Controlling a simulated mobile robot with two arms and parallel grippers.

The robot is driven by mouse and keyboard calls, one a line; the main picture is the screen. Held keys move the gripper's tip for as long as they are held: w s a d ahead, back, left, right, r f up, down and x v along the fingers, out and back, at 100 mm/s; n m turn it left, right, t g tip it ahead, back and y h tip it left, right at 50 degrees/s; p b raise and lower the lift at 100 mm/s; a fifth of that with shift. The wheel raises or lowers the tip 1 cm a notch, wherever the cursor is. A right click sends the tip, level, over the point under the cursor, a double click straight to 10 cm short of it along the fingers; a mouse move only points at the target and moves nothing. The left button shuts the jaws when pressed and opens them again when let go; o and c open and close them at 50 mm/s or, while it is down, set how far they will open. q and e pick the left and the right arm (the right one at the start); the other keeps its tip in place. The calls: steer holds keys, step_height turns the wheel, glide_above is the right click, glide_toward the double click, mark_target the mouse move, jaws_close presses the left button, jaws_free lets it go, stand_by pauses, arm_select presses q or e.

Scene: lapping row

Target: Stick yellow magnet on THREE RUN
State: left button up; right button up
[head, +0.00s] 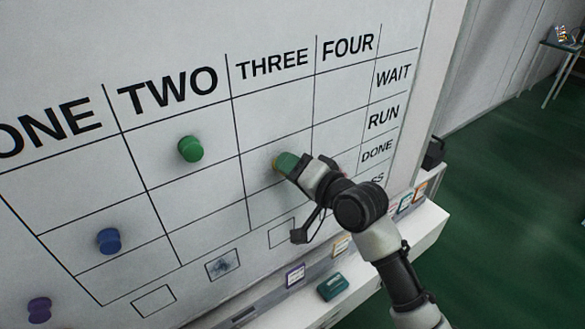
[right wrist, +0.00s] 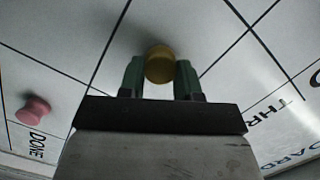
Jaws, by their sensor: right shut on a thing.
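The whiteboard (head: 205,195) carries a grid with columns ONE, TWO, THREE, FOUR and rows including WAIT, RUN and DONE. My right gripper (head: 288,163) is in front of the THREE column, over the RUN row cell. Its green fingers are shut on the yellow magnet (right wrist: 159,65). In the head view only a sliver of the yellow magnet (head: 276,164) shows past the fingertips. It is at or very close to the board; I cannot tell whether it touches. My left gripper is out of view.
A green magnet (head: 190,149) is in TWO WAIT, a blue one (head: 108,240) in ONE RUN. A purple magnet (head: 39,309) is at lower left. A pink magnet (right wrist: 33,110) is near DONE. A teal block (head: 333,287) lies on the ledge (head: 405,240) below the board.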

stand_by(0.3)
steer(key=o, duration=1)
steer(key=shift+a, duration=0.1)
